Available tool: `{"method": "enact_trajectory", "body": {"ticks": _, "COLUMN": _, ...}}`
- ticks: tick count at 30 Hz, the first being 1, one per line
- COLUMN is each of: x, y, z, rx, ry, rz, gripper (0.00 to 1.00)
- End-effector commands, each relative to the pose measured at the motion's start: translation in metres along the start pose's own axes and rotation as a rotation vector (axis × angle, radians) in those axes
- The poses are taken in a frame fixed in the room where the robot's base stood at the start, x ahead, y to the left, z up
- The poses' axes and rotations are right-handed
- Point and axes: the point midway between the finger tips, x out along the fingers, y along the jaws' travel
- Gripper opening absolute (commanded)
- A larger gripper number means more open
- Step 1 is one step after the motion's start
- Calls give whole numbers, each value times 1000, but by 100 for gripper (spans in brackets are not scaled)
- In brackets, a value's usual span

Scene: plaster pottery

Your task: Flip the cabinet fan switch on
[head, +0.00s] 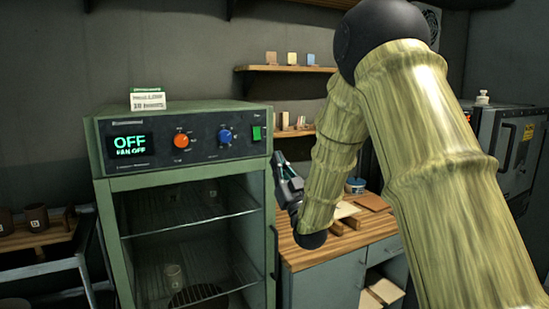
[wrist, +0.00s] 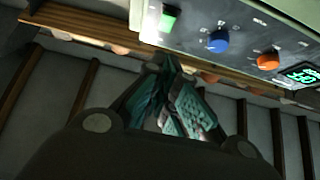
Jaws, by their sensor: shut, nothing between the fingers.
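The green cabinet (head: 183,178) stands at left with its dark control panel on top. The panel's display (head: 130,144) reads "OFF" and "FAN OFF". A green rocker switch (head: 257,133) sits at the panel's right end; it also shows at the top of the wrist view (wrist: 168,19). My gripper (head: 279,160) is shut and empty, just right of and below the switch in the head view. In the wrist view my fingertips (wrist: 173,68) point toward the panel edge, below the switch and apart from it in the picture.
An orange knob (head: 181,141) and a blue knob (head: 225,136) sit left of the switch. A small card (head: 147,99) stands on the cabinet. Wall shelves (head: 290,69) hang behind.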

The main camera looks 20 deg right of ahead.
Motion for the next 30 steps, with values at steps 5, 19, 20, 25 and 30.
{"method": "enact_trajectory", "body": {"ticks": 5, "x": 32, "y": 0, "z": -4, "rx": 0, "ry": 2, "rz": -2, "gripper": 0}}
{"method": "enact_trajectory", "body": {"ticks": 19, "x": 96, "y": 0, "z": 10, "rx": 1, "ry": -2, "rz": -1, "gripper": 0}}
{"method": "enact_trajectory", "body": {"ticks": 20, "x": 98, "y": 0, "z": 13, "rx": 0, "ry": -2, "rz": -1, "gripper": 0}}
{"method": "enact_trajectory", "body": {"ticks": 25, "x": 107, "y": 0, "z": 22, "rx": 0, "ry": -1, "rz": -1, "gripper": 0}}
{"method": "enact_trajectory", "body": {"ticks": 30, "x": 110, "y": 0, "z": 27, "rx": 0, "ry": -1, "rz": 0, "gripper": 0}}
